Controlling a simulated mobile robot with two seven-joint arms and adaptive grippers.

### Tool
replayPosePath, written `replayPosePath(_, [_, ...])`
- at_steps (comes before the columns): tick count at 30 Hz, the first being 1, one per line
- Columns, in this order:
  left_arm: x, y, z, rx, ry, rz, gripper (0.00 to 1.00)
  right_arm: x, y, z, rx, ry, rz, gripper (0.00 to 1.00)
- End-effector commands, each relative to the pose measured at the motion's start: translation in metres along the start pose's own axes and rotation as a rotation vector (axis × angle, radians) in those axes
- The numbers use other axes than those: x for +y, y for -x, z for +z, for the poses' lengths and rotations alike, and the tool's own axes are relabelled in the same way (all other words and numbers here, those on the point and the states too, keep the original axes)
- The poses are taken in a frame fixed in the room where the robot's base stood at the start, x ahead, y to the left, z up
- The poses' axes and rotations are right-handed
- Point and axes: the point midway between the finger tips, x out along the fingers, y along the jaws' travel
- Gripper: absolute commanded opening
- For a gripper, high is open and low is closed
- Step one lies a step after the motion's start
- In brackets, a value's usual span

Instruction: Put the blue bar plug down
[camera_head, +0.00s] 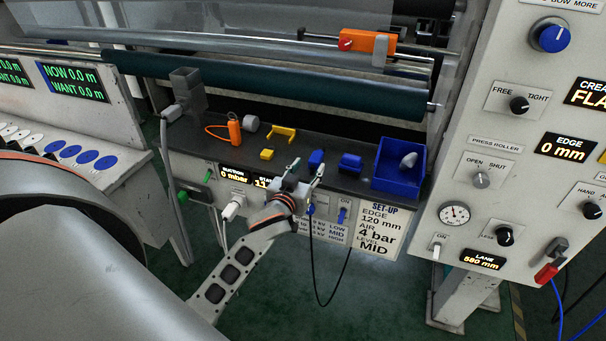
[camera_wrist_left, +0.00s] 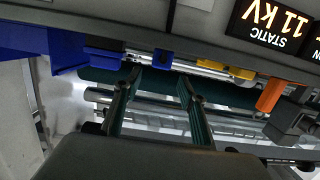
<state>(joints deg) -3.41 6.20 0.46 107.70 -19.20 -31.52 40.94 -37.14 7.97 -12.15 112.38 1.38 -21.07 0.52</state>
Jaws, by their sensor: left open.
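Two blue pieces rest on the dark shelf: a small block (camera_head: 316,158) and a wider piece (camera_head: 350,163) to its right. The small one is likely the blue bar plug, though the views do not settle this. My left gripper (camera_head: 308,166) is open at the front edge of the shelf, just in front of the small block. In the left wrist view, the spread fingers (camera_wrist_left: 158,78) have nothing gripped between them. The small blue block (camera_wrist_left: 162,59) shows just past the tips, apart from them as far as I can tell. My right gripper is out of view.
A blue bin (camera_head: 392,181) with a grey piece in it stands at the shelf's right end. Yellow pieces (camera_head: 267,154) and an orange piece (camera_head: 234,130) lie to the left. Dark green rollers (camera_head: 290,92) run behind, and a control panel (camera_head: 520,120) stands at right.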

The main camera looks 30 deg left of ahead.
Motion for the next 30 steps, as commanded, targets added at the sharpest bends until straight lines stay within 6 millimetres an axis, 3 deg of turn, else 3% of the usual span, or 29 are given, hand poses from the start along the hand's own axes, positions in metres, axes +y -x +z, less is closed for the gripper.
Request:
replayPosePath(3, [0.000, 0.021, 0.001, -0.002, 0.002, 0.000, 0.41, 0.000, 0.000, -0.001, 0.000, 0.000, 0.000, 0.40])
replayPosePath(8, [0.000, 0.036, 0.000, -0.001, 0.001, -0.001, 0.41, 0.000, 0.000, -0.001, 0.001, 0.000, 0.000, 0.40])
replayPosePath(11, [0.004, 0.045, 0.010, -0.017, -0.012, 0.012, 0.41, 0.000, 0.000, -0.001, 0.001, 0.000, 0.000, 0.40])
replayPosePath(14, [0.019, 0.064, 0.048, -0.075, -0.061, 0.065, 0.41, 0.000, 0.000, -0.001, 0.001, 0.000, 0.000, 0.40])
replayPosePath(16, [0.036, 0.088, 0.088, -0.135, -0.112, 0.128, 0.41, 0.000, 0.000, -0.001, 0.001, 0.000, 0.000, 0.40])
replayPosePath(18, [0.054, 0.120, 0.132, -0.201, -0.165, 0.202, 0.41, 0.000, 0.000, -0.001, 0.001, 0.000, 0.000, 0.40])
replayPosePath(22, [0.083, 0.185, 0.199, -0.303, -0.242, 0.331, 0.41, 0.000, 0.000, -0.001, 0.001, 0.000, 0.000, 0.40])
replayPosePath(24, [0.094, 0.217, 0.225, -0.343, -0.270, 0.387, 0.41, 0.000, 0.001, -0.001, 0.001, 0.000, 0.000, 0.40])
replayPosePath(27, [0.105, 0.250, 0.248, -0.380, -0.293, 0.443, 0.41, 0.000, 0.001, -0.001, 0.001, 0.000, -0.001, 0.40])
replayPosePath(30, [0.110, 0.267, 0.259, -0.396, -0.305, 0.471, 0.41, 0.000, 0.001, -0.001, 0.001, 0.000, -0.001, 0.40])
